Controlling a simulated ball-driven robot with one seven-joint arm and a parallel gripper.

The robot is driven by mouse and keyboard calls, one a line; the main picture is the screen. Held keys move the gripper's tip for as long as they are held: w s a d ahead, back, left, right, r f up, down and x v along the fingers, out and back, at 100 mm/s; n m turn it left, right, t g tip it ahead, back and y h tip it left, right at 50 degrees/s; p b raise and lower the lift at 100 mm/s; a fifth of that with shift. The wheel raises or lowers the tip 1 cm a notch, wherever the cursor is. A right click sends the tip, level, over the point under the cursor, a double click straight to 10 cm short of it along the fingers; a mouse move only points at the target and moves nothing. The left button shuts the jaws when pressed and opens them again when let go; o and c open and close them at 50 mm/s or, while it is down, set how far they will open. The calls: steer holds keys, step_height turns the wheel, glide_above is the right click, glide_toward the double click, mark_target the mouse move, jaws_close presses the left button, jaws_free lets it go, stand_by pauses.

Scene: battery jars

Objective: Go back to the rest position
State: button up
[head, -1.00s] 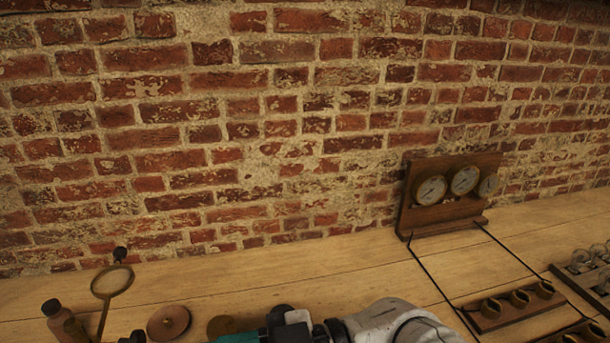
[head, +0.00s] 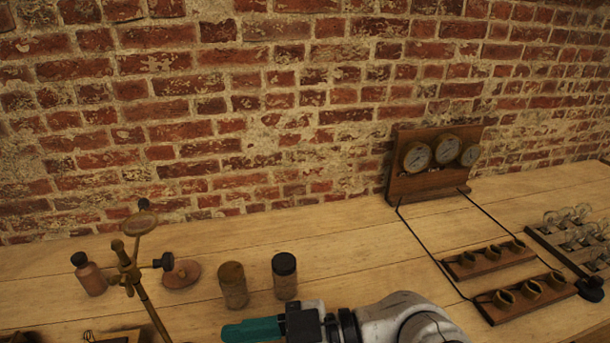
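My gripper (head: 250,330) reaches in from the bottom edge, with a teal end pointing left and a black body beside the white arm. Its fingertips are seen from one side, so I cannot tell whether it is open or shut. Two jars stand on the bench just beyond it: a brownish one (head: 232,287) and one with a black lid (head: 284,277). The gripper appears apart from both.
A wooden gauge panel (head: 437,164) stands against the brick wall, with dark wires running to wooden racks of cups (head: 490,260). Glass pieces (head: 572,228) sit at the far right.

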steer(key=d+f+m+t+h, duration=0.2)
steer(key=d+f+m+h, duration=0.1)
steer(key=d+f, duration=0.3)
steer(key=w+d+f+m+t+h, duration=0.1)
steer(key=d+f+m+t+h, duration=0.1)
steer(key=d+f+m, duration=0.3)
steer(key=d+f+m+t+h, duration=0.3)
steer(key=d+f+m+h, duration=0.1)
steer(key=d+f, duration=0.3)
steer(key=shift+w+d+f+m+h, duration=0.15)
steer(key=shift+d+f+h, duration=0.1)
steer(key=shift+d, duration=0.2)
steer(key=shift+w+d+f+m+h, duration=0.15)
steer(key=shift+d+h, duration=0.1)
steer(key=shift+d, duration=0.15)
steer(key=s+d+f+m+h, duration=0.2)
steer(key=s+d+m+h, duration=0.1)
steer(key=d, duration=0.3)
steer(key=s+d+f+m+h, duration=0.2)
steer(key=s+d+h, duration=0.15)
steer(key=d, duration=0.35)
steer(key=s+d+f+g, duration=0.2)
steer(key=s+f+g, duration=0.2)
steer(key=s, duration=0.7)
step_height(320, 180, down, 2)
steer(key=shift+m+g, duration=0.3)
steer(key=shift+m, duration=0.1)
steer(key=shift+h, duration=0.25)
steer(key=shift+c, duration=0.4)
